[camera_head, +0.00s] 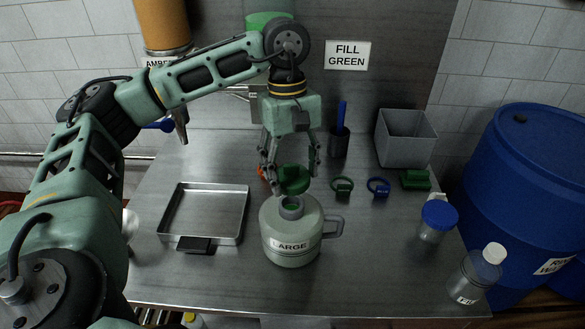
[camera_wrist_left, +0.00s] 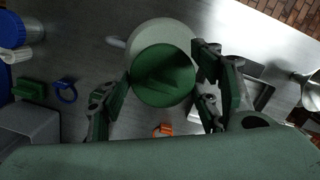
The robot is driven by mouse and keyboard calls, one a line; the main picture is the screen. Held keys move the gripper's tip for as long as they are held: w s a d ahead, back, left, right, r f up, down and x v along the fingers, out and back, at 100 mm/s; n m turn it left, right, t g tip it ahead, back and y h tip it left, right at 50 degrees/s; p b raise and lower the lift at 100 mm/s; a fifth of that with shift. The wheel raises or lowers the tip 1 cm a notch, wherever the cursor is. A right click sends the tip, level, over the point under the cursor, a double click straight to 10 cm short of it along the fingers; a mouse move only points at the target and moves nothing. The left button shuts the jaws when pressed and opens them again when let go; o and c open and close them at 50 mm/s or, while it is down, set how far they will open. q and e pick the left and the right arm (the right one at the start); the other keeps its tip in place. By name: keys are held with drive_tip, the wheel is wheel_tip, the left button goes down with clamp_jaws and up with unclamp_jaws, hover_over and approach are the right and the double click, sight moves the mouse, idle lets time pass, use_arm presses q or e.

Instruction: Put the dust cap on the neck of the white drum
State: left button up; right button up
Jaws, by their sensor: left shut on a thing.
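The white drum (camera_head: 291,242) is a pale grey-white jug with a side handle and a LARGE label. It stands upright on the steel table. Its open neck (camera_head: 291,208) shows green inside. The green dust cap (camera_head: 294,180) is between the fingers of my left gripper (camera_head: 291,172), just above and slightly behind the neck in the head view. I cannot tell whether cap and neck touch. In the left wrist view the round cap (camera_wrist_left: 163,75) sits between the fingers, covering the neck and part of the drum (camera_wrist_left: 163,32). My right gripper is not in view.
A metal tray (camera_head: 204,213) lies left of the drum. Green (camera_head: 342,187) and blue (camera_head: 378,187) rings, a grey bin (camera_head: 405,138) and a dark pen cup (camera_head: 339,142) stand behind right. A blue-lidded jar (camera_head: 437,220) is at right. An orange item (camera_wrist_left: 163,130) lies behind the cap.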

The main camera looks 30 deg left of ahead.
use_arm(q)
drive_tip(key=shift+f+b, duration=2.05)
drive_tip(key=shift+f, duration=0.45)
drive_tip(key=shift+f+b, duration=0.6)
drive_tip(key=shift+b, duration=0.15)
drive_tip(key=shift+f+b, duration=0.85)
drive_tip(key=shift+f, duration=0.05)
drive_tip(key=o, duration=0.9)
drive_tip(key=shift+r, duration=0.1)
drive_tip(key=r, duration=0.4)
drive_tip(key=a+r, duration=0.1)
drive_tip(key=r, duration=0.2)
drive_tip(key=w+r, duration=0.1)
drive_tip(key=r, duration=0.3)
drive_tip(key=shift+a+r, duration=0.2)
drive_tip(key=shift+r, duration=0.15)
